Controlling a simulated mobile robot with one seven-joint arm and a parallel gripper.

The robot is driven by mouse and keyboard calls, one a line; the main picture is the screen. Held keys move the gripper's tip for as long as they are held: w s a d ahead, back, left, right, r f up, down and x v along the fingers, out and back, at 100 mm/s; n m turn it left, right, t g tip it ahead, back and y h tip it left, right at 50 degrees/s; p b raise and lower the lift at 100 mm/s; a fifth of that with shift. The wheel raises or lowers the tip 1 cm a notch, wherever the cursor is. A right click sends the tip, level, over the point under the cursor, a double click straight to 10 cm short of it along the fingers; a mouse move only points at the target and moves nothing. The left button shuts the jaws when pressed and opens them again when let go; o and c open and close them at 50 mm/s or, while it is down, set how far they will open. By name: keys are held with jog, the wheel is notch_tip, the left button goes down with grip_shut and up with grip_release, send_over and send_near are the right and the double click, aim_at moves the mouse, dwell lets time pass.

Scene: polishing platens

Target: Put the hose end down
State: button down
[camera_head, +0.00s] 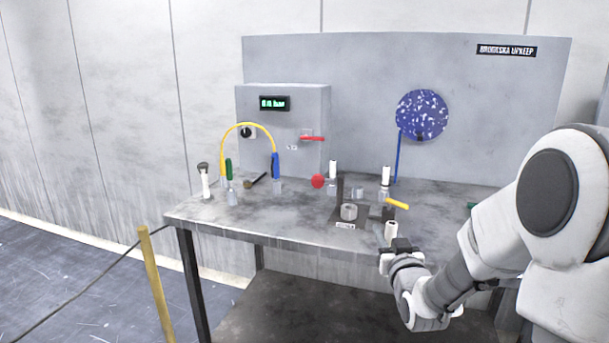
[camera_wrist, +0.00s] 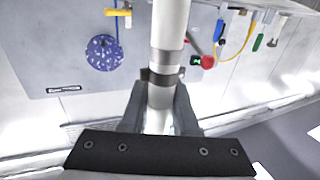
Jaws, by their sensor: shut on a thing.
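My gripper (camera_head: 391,246) is at the front right edge of the table, shut on a white cylinder (camera_head: 391,230). In the wrist view the cylinder (camera_wrist: 170,25) with grey bands stands between the two fingers (camera_wrist: 160,82). No hose is seen joined to it. A yellow hose (camera_head: 248,125) arches at the left of the table, with a blue end (camera_head: 275,164) on its right side, standing in a clear holder. The hose also shows in the wrist view (camera_wrist: 247,38), far from my fingers.
The grey table (camera_head: 270,215) holds white cylinders (camera_head: 333,169), a metal nut-like block (camera_head: 349,211), a red knob (camera_head: 317,181) and a yellow handle (camera_head: 398,203). A blue speckled disc (camera_head: 421,115) hangs on the back panel. The table's front left is clear. A yellow post (camera_head: 156,285) stands in front.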

jog(key=a+f, duration=0.4)
jog(key=f, duration=0.2)
notch_tip(320, 180, up, 13)
jog(key=p, duration=1.3)
jog(key=shift+w+h, duration=0.25)
jog(key=shift+h, duration=0.05)
